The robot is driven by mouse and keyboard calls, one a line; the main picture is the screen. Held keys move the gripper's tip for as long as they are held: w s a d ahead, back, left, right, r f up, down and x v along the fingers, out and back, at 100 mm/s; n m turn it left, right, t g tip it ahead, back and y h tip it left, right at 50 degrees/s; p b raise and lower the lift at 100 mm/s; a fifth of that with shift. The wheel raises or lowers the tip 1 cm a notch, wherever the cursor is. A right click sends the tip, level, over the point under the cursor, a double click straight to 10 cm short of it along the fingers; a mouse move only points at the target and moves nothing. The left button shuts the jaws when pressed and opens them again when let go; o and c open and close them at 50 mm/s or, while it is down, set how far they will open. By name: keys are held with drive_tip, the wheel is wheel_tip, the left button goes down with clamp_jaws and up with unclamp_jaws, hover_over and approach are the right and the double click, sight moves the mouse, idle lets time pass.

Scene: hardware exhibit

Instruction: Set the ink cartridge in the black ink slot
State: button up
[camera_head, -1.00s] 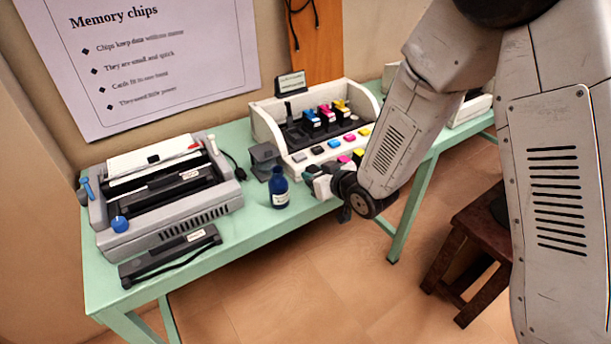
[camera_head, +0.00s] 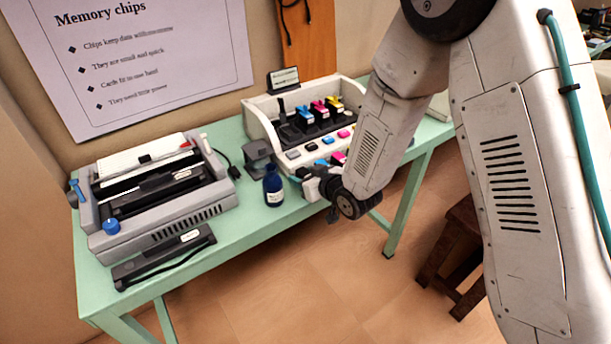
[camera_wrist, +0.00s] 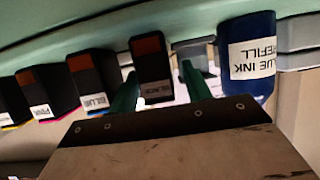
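A black ink cartridge (camera_wrist: 152,72) with a brown top and a label reading BLACK shows in the wrist view, upside down. My gripper (camera_wrist: 160,72) is open, with one green finger on each side of this cartridge and visible gaps. I cannot tell how deep it sits between the fingers. In the head view my gripper (camera_head: 310,177) is at the table's front edge, in front of the white printer exhibit (camera_head: 262,122), and hides the black cartridge. The dark carriage there holds blue, pink and yellow cartridges (camera_head: 319,110). Its leftmost place, the black ink slot (camera_head: 287,131), looks empty.
A blue ink refill bottle (camera_head: 273,187) stands close left of my gripper, also in the wrist view (camera_wrist: 252,60). BLUE (camera_wrist: 92,80) and PINK (camera_wrist: 45,92) cartridges stand on the other side. A stool (camera_head: 455,250) is at right.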

drive_tip(key=v, duration=0.8)
drive_tip(key=shift+w+d+r, duration=0.1)
drive_tip(key=shift+w, duration=0.1)
drive_tip(key=s+d+r+m+g+h, duration=0.4)
drive_tip(key=d+r+h, duration=0.3)
drive_tip(key=d+r, duration=0.7)
drive_tip(key=s+d+r+m+g, duration=0.1)
drive_tip(key=s+d+r, duration=0.1)
drive_tip(key=s, duration=0.4)
drive_tip(key=s+d+r+g+h, duration=0.1)
drive_tip(key=s+d+r, duration=0.1)
drive_tip(key=s+d, duration=0.2)
drive_tip(key=shift+s+m, duration=0.4)
drive_tip(key=shift+s, duration=0.8)
drive_tip(key=s+r+g, duration=0.1)
drive_tip(key=s, duration=0.3)
drive_tip(key=s+d+r+m+g, duration=0.1)
drive_tip(key=s, duration=0.4)
drive_tip(key=s+r+g, duration=0.1)
drive_tip(key=s+r, duration=0.1)
drive_tip(key=s, duration=0.3)
drive_tip(key=shift+d+g, duration=0.15)
drive_tip(key=shift+g, duration=0.25)
drive_tip(key=shift+c, duration=1.2)
